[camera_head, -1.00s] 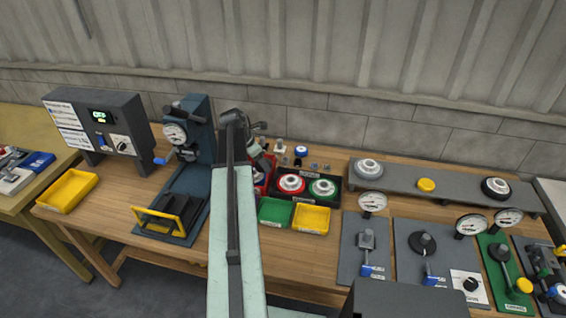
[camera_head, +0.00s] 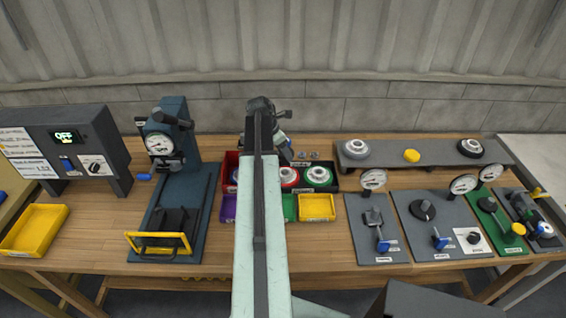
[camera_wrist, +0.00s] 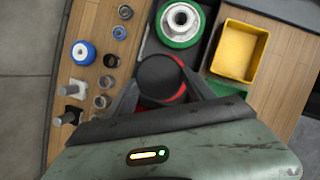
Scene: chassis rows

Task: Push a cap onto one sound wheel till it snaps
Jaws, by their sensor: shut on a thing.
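My gripper (camera_wrist: 163,92) is shut on a dark round piece (camera_wrist: 158,72) that looks like a cap, its flat face toward the wrist camera. A red-rimmed wheel (camera_wrist: 180,92) shows just below and beside it, mostly hidden. I cannot tell whether the piece touches the wheel. The green-rimmed wheel (camera_wrist: 189,38), with a pale hub, lies beside it; it also shows in the head view (camera_head: 319,177). The red wheel shows partly in the head view (camera_head: 289,178), beside my arm. In that view my arm hides most of my gripper.
A yellow bin (camera_head: 317,207) and a purple bin (camera_head: 229,209) stand in front. A blue press (camera_head: 173,149) with a gauge stands left. A grey shelf (camera_head: 435,163) holds wheels and a yellow disc. Gauge fixtures (camera_head: 430,222) fill the right side. Small parts (camera_wrist: 103,80) lie by the wheels.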

